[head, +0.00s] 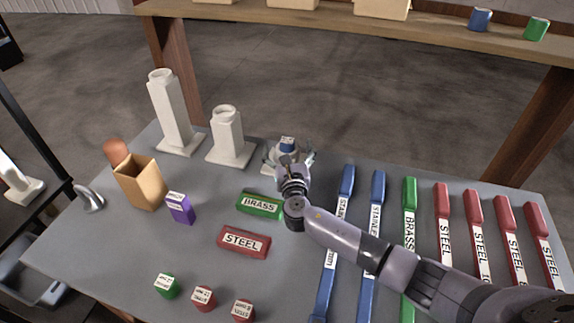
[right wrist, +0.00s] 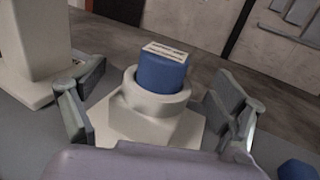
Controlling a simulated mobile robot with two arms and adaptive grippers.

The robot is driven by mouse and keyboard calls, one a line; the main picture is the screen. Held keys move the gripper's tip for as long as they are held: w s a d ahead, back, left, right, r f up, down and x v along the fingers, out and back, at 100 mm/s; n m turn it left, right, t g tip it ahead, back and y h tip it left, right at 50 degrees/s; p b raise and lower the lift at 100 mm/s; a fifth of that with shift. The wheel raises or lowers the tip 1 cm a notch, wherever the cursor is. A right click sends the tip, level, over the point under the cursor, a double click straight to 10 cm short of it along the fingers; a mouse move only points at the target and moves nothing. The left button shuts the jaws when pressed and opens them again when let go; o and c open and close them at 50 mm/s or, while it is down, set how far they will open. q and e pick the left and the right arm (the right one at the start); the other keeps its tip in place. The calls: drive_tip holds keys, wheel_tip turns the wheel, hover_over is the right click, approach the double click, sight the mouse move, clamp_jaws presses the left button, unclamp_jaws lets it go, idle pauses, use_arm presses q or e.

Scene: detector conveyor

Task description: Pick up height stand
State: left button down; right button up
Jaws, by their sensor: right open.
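Three white height stands are at the back left of the grey table: a tall one (head: 172,115), a medium one (head: 228,140) and a short one (head: 270,158). The short stand also shows in the right wrist view (right wrist: 150,122), with a blue labelled block (right wrist: 163,73) seated in its round top. My right gripper (head: 288,152) is at the short stand, partly hiding it. In the right wrist view its fingers (right wrist: 157,90) are open, one on each side of the stand, with gaps visible. My left gripper is not in view.
The medium stand is close left of my right gripper. Green BRASS (head: 260,205) and red STEEL (head: 243,241) blocks lie in front. Several labelled bars (head: 445,225) lie at the right. A tan box (head: 141,183) and purple block (head: 180,208) stand at the left.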

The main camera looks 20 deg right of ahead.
drive_tip(key=shift+w, duration=0.2)
drive_tip(key=shift+s+r, duration=0.1)
drive_tip(key=shift+c, duration=0.6)
drive_tip(key=c, duration=1.5)
